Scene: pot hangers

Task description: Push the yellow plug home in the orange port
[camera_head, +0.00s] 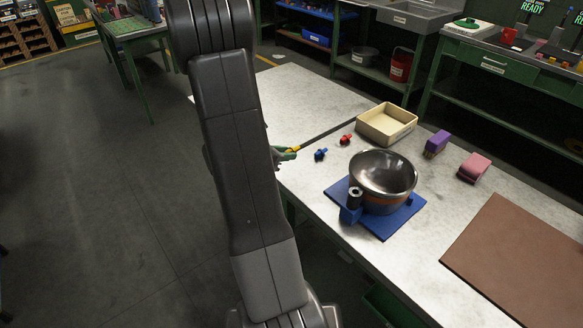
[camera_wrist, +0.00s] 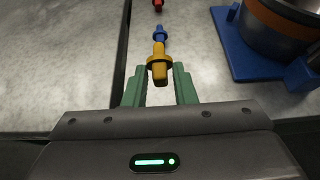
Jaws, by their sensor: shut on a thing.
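My gripper (camera_wrist: 160,88) has green fingers shut on the yellow plug (camera_wrist: 159,62), which sticks out beyond the fingertips. In the head view the green fingers (camera_head: 287,154) and a bit of the yellow plug (camera_head: 295,149) show beside my arm, near the table's left edge. A steel pot (camera_head: 384,178) with an orange band (camera_head: 372,207) stands on a blue base (camera_head: 385,226). A dark cylinder (camera_head: 355,197) stands on a blue block at its front. The pot also shows at the upper right in the wrist view (camera_wrist: 286,20). I cannot make out the orange port opening.
A blue plug (camera_head: 320,154) and a red plug (camera_head: 346,140) lie on the table beyond my gripper. A dark gap (camera_head: 322,136) runs between two table tops.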

